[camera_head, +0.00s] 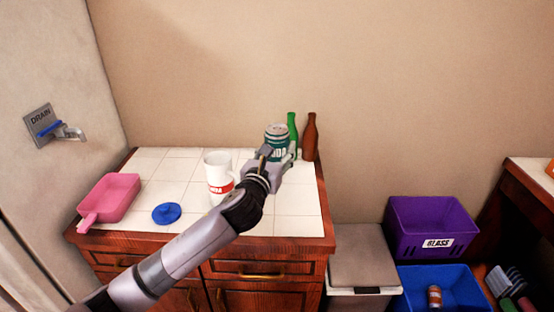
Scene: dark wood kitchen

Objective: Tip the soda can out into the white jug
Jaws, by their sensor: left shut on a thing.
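The soda can (277,136) is green with a silver top and stands upright at the back right of the tiled counter. My left gripper (277,158) is shut on it, with fingers at its lower part. I cannot tell whether the can touches the counter. The white jug (218,171) has red lettering and stands upright on the counter, left of the can; my left arm passes in front of its lower right. Its inside is hidden. My right gripper is not in view.
A green bottle (292,133) and a brown bottle (310,137) stand close behind and right of the can. A blue lid (167,213) and a pink pan (109,197) lie at the left. Purple (433,224) and blue (443,289) bins stand at the right.

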